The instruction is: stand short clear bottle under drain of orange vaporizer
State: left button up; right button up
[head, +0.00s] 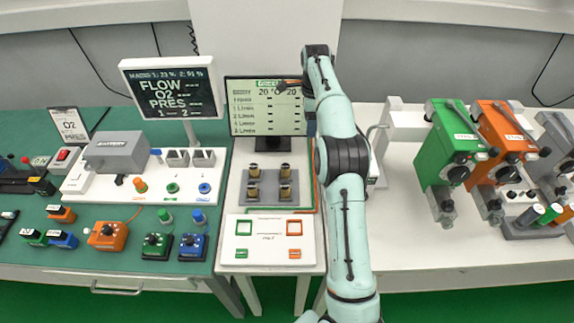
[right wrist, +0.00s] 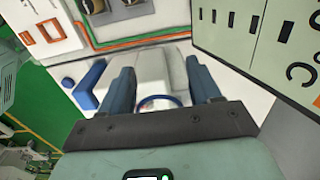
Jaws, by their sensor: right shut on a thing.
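The orange vaporizer (head: 500,135) stands at the right, between a green one and a grey one, with a grey drain fitting (head: 490,205) at its lower front. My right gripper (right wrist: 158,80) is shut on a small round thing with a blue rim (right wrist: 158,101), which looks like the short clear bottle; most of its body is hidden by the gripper. In the head view my right arm reaches up the middle, and the gripper (head: 311,124) is mostly hidden behind it, beside the screen's right edge. It is well left of the orange vaporizer. My left gripper is out of view.
The green vaporizer (head: 447,150) is close on the orange one's left. A grey holder (head: 522,233) with green-topped cylinders sits to its front right. A screen (head: 265,105) and a tray of brass-coloured pieces (head: 297,197) are left of my arm.

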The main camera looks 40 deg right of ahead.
notch_tip(320, 180, down, 13)
jog(key=shift+r+b, duration=0.2)
jog(key=shift+b, duration=0.9)
notch_tip(320, 180, down, 5)
jog(key=shift+s+f+b, duration=0.1)
jog(key=shift+f+b, duration=0.1)
jog(key=shift+b, duration=0.25)
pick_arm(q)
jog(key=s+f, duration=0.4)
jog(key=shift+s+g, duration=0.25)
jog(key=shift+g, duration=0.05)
pick_arm(e)
jog(key=shift+f, duration=0.1)
jog(key=o, duration=0.8)
